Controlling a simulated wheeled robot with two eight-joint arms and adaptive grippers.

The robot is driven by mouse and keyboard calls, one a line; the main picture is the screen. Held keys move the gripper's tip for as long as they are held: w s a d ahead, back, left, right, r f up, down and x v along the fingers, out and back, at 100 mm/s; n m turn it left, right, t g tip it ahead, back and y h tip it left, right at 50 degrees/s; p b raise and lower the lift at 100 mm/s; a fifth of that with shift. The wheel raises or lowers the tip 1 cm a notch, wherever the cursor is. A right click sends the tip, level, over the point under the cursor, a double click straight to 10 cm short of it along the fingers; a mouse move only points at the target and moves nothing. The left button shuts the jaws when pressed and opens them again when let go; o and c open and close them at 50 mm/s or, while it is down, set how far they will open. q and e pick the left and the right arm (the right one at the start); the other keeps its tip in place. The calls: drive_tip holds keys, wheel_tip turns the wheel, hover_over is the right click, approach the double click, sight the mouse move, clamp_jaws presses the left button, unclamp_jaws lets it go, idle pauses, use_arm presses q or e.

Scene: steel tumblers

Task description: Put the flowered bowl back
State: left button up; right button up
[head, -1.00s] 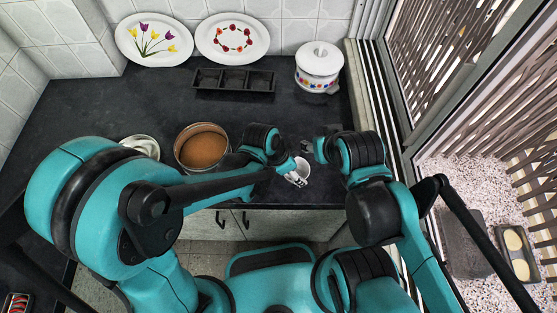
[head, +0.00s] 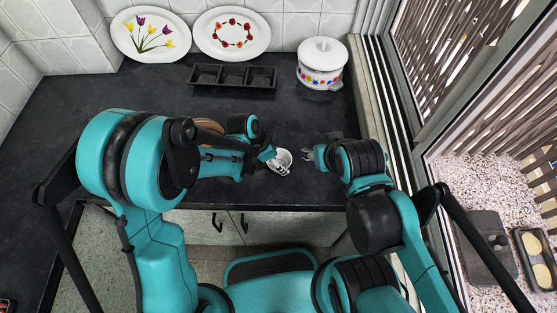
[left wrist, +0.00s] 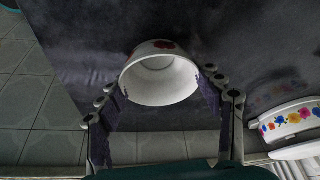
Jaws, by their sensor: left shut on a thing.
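The flowered bowl (head: 285,156) is small and white, and sits over the front part of the dark counter in the head view. In the left wrist view it shows a red flower on its outside (left wrist: 162,45), and its opening faces the camera. My left gripper (head: 279,165) is shut on the bowl, with one finger on each side of it. Whether the bowl touches the counter is hard to tell. My right gripper (head: 306,154) is just right of the bowl, apart from it, and its fingers are too small to read.
A black three-compartment tray (head: 232,76) lies at the back. A white lidded pot with flowers (head: 321,64) stands at back right. A tulip plate (head: 150,34) and a red-flowered plate (head: 231,34) lean on the wall. A brown pan (head: 208,126) is mostly behind my left arm.

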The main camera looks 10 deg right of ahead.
use_arm(q)
drive_tip(key=o, duration=1.2)
drive_tip(key=shift+r, duration=0.35)
drive_tip(key=p+v, duration=0.4)
drive_tip(key=v, duration=0.7)
drive_tip(key=shift+a+r, duration=0.2)
drive_tip(key=shift+a, duration=0.05)
drive_tip(key=shift+a, duration=0.1)
